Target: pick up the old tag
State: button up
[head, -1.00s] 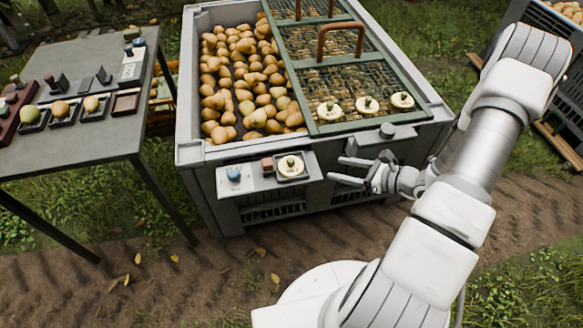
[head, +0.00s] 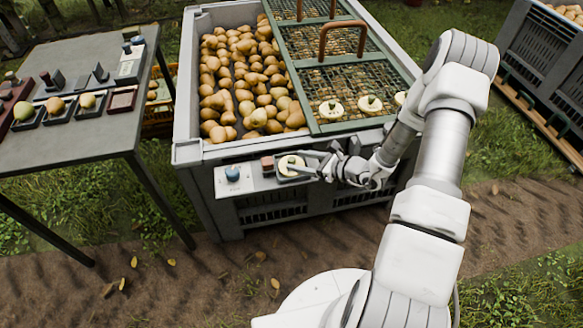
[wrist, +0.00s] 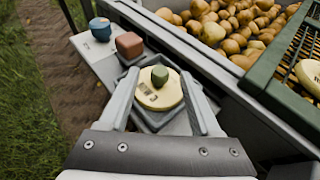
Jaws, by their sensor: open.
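The old tag appears to be the round cream disc (head: 291,165) with a green knob, lying in a dark square holder on the shelf (head: 260,184) at the bin's front. In the wrist view the cream disc (wrist: 160,92) lies between my two fingers, its printed marking too small to read. My gripper (head: 299,164) is open, with a finger on either side of the disc. I cannot tell whether the fingers touch it. Other similar cream discs, such as one (head: 331,109), sit on the mesh lid (head: 347,88).
A blue-knobbed piece (wrist: 100,28) and a reddish block (wrist: 129,44) stand beside the holder on the shelf. The grey bin (head: 186,110) full of pears rises just behind. A grey table (head: 95,140) with fruit and small items is at left.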

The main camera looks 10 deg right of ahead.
jog(key=shift+x, duration=1)
grip_shut()
